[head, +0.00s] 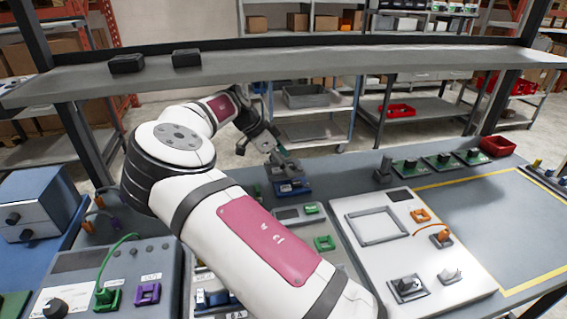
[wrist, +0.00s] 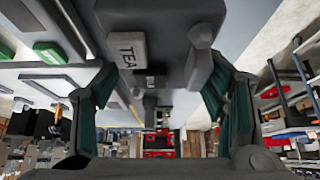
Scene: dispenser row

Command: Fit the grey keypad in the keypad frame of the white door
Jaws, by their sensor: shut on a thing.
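My gripper (head: 277,153) is beyond my arm in the head view, above and behind the left part of the workbench. In the wrist view its teal-padded fingers (wrist: 158,95) stand on both sides of a dark grey block (wrist: 165,20). The block has a light label reading TEA and a rounded knob. I cannot tell whether this block is the grey keypad. The white door (head: 448,275) lies on the bench at the right. Its grey rectangular keypad frame (head: 379,240) is empty, with white panel showing inside. My arm hides part of the bench.
A blue holder (head: 292,188) sits just below my gripper. Several green boards stand behind the door, beside a red bin (head: 497,146). A yellow-outlined bench area (head: 500,215) at the right is clear. A grey shelf (head: 300,68) spans overhead.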

